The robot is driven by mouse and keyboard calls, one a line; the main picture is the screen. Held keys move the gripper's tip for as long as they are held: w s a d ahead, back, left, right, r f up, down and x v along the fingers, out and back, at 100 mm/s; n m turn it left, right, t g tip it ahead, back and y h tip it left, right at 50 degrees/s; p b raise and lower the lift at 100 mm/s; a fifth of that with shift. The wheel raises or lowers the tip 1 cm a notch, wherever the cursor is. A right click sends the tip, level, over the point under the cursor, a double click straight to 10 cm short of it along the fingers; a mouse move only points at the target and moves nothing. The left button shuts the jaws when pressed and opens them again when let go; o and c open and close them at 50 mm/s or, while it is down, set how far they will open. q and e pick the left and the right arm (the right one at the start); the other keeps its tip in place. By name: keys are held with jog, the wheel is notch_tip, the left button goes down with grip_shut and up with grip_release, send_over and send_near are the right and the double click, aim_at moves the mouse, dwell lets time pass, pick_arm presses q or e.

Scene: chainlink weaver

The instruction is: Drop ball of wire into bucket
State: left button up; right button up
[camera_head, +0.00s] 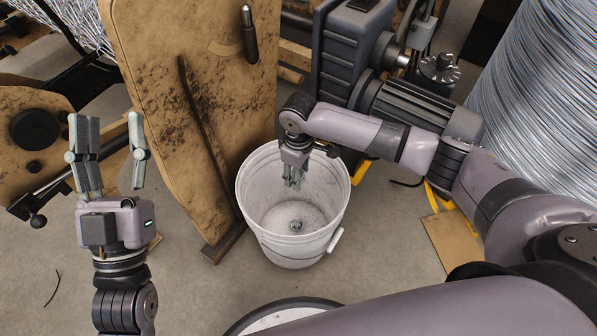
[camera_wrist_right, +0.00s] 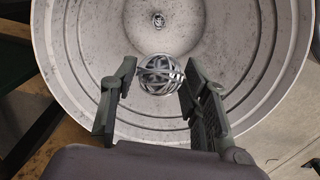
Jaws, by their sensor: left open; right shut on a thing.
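The white bucket (camera_head: 261,215) stands upright on the floor, its inside scuffed grey. My right gripper (camera_head: 293,182) points down inside the bucket's opening, near the back rim. In the right wrist view it is shut on a ball of wire (camera_wrist_right: 161,75), a round silvery cage between the fingertips, above the bucket floor (camera_wrist_right: 215,40). In the head view the fingers hide this held ball. Another small wire ball (camera_head: 296,225) lies on the bucket's bottom; it also shows in the right wrist view (camera_wrist_right: 158,20). My left gripper (camera_head: 112,150) is open and empty, pointing up at the left.
A worn tan machine panel (camera_head: 165,90) stands just left of the bucket. A dark motor (camera_head: 415,105) is behind it. A large wire coil (camera_head: 545,80) fills the upper right. A brown flat piece (camera_head: 447,240) lies on the floor at right. Floor left of the bucket is mostly clear.

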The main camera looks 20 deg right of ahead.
jog(key=o, duration=1.2)
jog(key=shift+o, duration=0.2)
jog(key=shift+r, duration=0.1)
notch_tip(320, 180, up, 12)
